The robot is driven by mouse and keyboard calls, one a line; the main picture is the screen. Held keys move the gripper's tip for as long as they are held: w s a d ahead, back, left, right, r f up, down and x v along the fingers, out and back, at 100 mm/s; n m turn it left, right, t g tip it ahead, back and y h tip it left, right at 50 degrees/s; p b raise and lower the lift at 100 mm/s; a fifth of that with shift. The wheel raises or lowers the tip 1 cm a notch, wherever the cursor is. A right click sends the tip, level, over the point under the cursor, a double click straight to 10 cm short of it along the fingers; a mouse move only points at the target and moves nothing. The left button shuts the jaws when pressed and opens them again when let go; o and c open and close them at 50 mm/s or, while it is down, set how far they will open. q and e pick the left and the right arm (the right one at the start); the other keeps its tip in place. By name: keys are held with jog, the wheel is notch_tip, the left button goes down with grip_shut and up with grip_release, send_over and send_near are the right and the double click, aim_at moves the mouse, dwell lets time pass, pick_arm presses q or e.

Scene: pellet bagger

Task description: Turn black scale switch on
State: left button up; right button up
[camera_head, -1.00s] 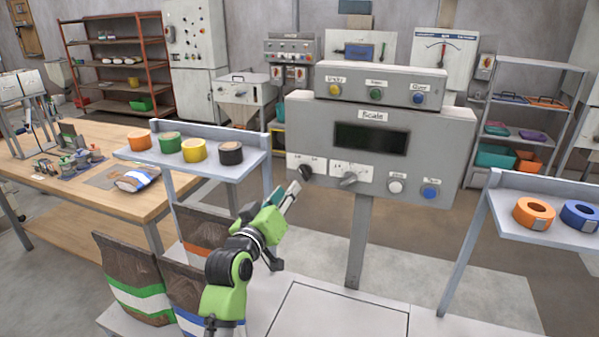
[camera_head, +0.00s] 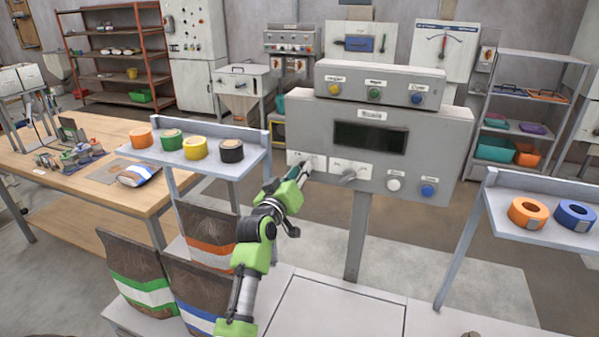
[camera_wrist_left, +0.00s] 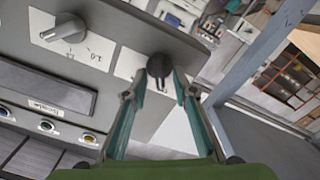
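The grey scale panel (camera_head: 430,145) stands on a post, with a dark display in its middle. The black scale switch (camera_wrist_left: 160,66) is a rotary knob on a white plate, and its base shows clearly in the left wrist view. In the head view my left gripper largely covers it. My left gripper (camera_head: 299,174) is at the panel's lower left. In the left wrist view its teal fingers (camera_wrist_left: 158,80) are apart, one on each side of the black knob. I cannot tell whether they touch it. My right gripper is not in view.
A grey rotary knob (camera_head: 348,175) sits beside the black one on the panel. White (camera_head: 393,184) and blue (camera_head: 428,190) buttons lie further right. A shelf (camera_head: 215,160) with several tape rolls stands left of the arm, above filled bags (camera_head: 200,290).

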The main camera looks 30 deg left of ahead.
pick_arm(q)
grip_shut()
jog(key=shift+m, duration=0.4)
jog(key=m, duration=0.3)
jog(key=m+p, duration=0.1)
jog(key=m, duration=0.3)
jog(key=m+p, duration=0.1)
jog(key=m, duration=0.3)
jog(key=shift+w+d, duration=0.1)
jog(key=shift+d, duration=0.3)
jog(key=shift+m, duration=0.3)
jog(key=shift+o, duration=0.7)
grip_release()
